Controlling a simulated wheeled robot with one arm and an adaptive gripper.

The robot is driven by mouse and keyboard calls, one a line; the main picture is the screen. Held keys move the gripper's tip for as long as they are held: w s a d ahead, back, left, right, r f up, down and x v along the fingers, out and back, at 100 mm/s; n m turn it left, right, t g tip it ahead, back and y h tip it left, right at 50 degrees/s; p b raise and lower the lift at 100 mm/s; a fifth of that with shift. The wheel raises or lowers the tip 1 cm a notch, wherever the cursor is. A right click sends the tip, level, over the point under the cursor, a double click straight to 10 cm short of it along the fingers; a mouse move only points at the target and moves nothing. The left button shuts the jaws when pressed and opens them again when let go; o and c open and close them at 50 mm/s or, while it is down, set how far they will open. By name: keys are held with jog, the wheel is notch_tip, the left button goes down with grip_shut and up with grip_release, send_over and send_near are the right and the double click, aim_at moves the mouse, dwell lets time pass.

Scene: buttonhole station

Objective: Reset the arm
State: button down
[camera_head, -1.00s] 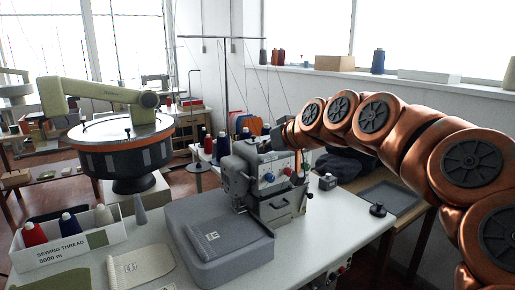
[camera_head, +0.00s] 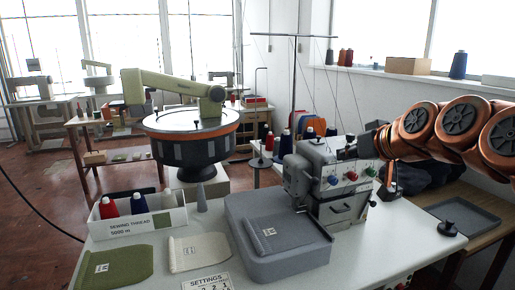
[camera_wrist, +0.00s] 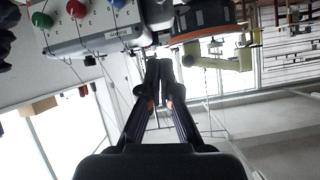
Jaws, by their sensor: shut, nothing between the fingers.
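My copper-coloured arm (camera_head: 435,133) reaches in from the right edge in the head view. Its far end is beside the right side of the grey sewing machine (camera_head: 330,180). In the wrist view my gripper (camera_wrist: 164,70) points away from the camera, with its two dark fingers together and nothing between them. The machine also shows at the top left of the wrist view (camera_wrist: 100,38), with green, red and blue knobs. My fingertips are hard to make out in the head view.
A grey padded block (camera_head: 280,250) with a knitted piece stands before the machine. A thread box (camera_head: 135,225) and fabric pieces lie left on the white table. A round dark drum unit (camera_head: 195,150) stands behind. A grey tray (camera_head: 465,220) lies right.

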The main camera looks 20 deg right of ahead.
jog(key=s+a+f+n+g+y, duration=0.3)
jog(key=a+f+g, duration=0.4)
jog(key=a+f, duration=1.1)
jog(key=s+a+f+g+h, duration=0.1)
jog(key=s+a+f+g, duration=0.25)
jog(key=s, duration=0.35)
jog(key=s+a+f+g+h, duration=0.1)
jog(key=s+a+f+g, duration=0.1)
jog(key=s+f, duration=0.4)
jog(key=s+a+f+g+h, duration=0.1)
jog(key=s+a+f+g, duration=0.15)
jog(key=s, duration=0.65)
notch_tip(320, 180, up, 19)
jog(key=w+t+p, duration=0.1)
jog(key=p, duration=1.7)
jog(key=shift+w+d+r+m, duration=0.15)
jog(key=shift+d+m, duration=0.05)
jog(key=shift+m, duration=0.1)
